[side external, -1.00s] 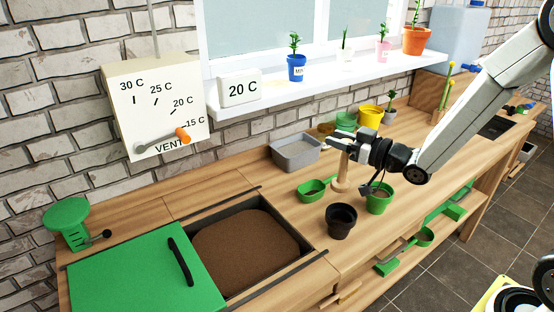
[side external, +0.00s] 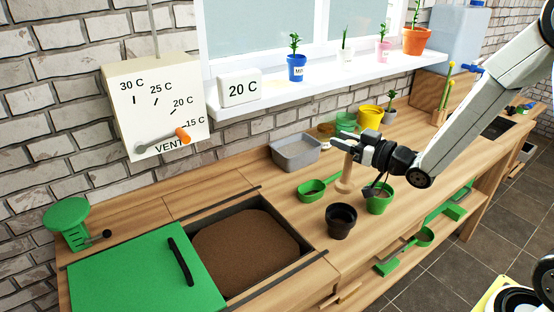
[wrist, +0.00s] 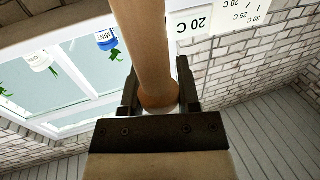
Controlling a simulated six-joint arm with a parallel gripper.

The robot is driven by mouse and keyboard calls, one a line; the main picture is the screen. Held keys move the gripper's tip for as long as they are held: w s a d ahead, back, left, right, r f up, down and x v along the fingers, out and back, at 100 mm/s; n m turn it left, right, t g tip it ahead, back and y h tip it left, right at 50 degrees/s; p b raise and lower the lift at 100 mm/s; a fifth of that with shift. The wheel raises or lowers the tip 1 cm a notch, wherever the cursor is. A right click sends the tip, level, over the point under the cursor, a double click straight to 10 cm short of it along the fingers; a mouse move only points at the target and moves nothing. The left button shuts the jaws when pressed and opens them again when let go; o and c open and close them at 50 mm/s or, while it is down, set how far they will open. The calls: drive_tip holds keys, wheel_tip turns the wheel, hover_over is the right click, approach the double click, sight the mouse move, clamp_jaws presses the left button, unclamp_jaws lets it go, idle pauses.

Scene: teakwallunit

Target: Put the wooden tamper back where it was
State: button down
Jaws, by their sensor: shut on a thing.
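The wooden tamper (side external: 344,173) is a pale wooden piece with a wider foot, standing about upright between the green scoop and the green pot. My gripper (side external: 346,144) is shut on its upper part. In the wrist view, the tamper (wrist: 140,40) runs up between the two fingers of my gripper (wrist: 158,88). I cannot tell whether its foot touches the bench or hangs just above it.
A green scoop (side external: 311,191) lies left of the tamper. A black pot (side external: 341,219) stands in front and a green pot (side external: 379,203) to the right. A grey tray (side external: 296,157) is behind. The soil bin (side external: 245,245) is front left.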

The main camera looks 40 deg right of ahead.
drive_tip(key=s+d+m+h, duration=0.3)
drive_tip(key=s+d+h, duration=0.1)
drive_tip(key=d, duration=0.5)
drive_tip(key=s+d+m+h, duration=0.2)
drive_tip(key=s+d+h, duration=0.3)
drive_tip(key=d, duration=0.4)
drive_tip(key=shift+d+m, duration=0.4)
drive_tip(key=shift+w, duration=0.15)
drive_tip(key=w+d+f, duration=0.5)
drive_tip(key=w+f, duration=0.4)
drive_tip(key=w, duration=0.3)
drive_tip(key=shift+w, duration=0.15)
drive_tip(key=shift+d+f, duration=0.1)
drive_tip(key=shift+f, duration=0.05)
